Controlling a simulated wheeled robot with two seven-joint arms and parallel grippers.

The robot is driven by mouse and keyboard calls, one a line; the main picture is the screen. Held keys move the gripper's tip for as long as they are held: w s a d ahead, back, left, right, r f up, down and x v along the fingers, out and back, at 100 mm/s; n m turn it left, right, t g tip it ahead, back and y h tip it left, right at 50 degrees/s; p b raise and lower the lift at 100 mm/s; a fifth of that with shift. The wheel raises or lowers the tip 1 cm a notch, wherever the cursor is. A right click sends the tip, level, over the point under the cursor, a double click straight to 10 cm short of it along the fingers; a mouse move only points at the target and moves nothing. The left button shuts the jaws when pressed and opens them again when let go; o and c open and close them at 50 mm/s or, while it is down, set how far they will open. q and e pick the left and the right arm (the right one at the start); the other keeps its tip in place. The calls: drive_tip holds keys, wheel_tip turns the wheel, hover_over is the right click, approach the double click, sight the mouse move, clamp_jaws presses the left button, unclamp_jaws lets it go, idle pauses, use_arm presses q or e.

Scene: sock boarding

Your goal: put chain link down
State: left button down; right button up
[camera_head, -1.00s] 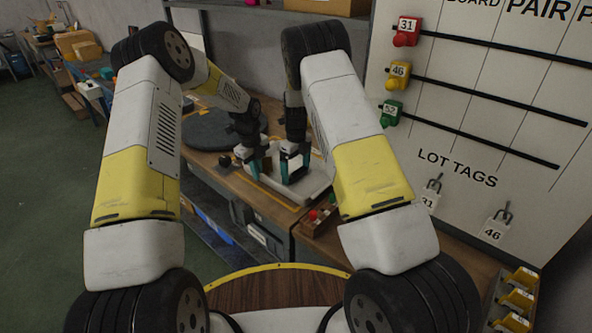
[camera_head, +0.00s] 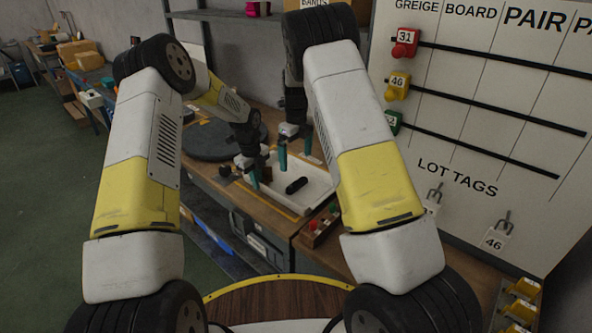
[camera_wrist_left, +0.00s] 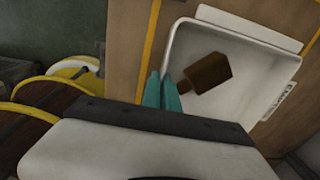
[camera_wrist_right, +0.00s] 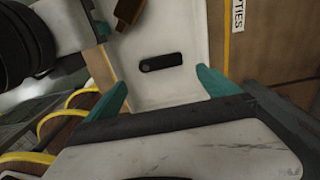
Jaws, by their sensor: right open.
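The black chain link (camera_head: 297,185) lies flat in the white tray (camera_head: 320,190). In the right wrist view the link (camera_wrist_right: 160,62) is an oblong with rounded ends, between and beyond my right fingertips. My right gripper (camera_head: 295,149) is open and empty above the tray, apart from the link. My left gripper (camera_head: 256,180) is at the tray's left side. The exact contact is partly hidden.
A dark round mat (camera_head: 210,138) lies on the bench left of the tray. A small wooden box (camera_head: 317,228) with coloured pieces stands at the tray's near right. The board with lot tags (camera_head: 460,130) stands to the right.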

drive_tip(key=s+d+r+n+t+y, duration=0.1)
drive_tip(key=s+d+r+n, duration=0.2)
drive_tip(key=s+r+n, duration=0.55)
drive_tip(key=s+d+r+n+t+y, duration=0.1)
drive_tip(key=s+d+r+n, duration=0.3)
drive_tip(key=r, duration=0.7)
use_arm(q)
drive_tip(key=shift+r, duration=0.1)
use_arm(e)
drive_tip(key=s+r+n+t, duration=0.2)
drive_tip(key=s+n, duration=0.5)
drive_tip(key=s, duration=0.5)
drive_tip(key=s+r+n+t, duration=0.2)
drive_tip(key=s+n, duration=0.6)
drive_tip(key=s, duration=0.3)
drive_tip(key=shift+s, duration=0.4)
use_arm(q)
drive_tip(key=c, duration=1.6)
unclamp_jaws()
drive_tip(key=shift+o, duration=0.2)
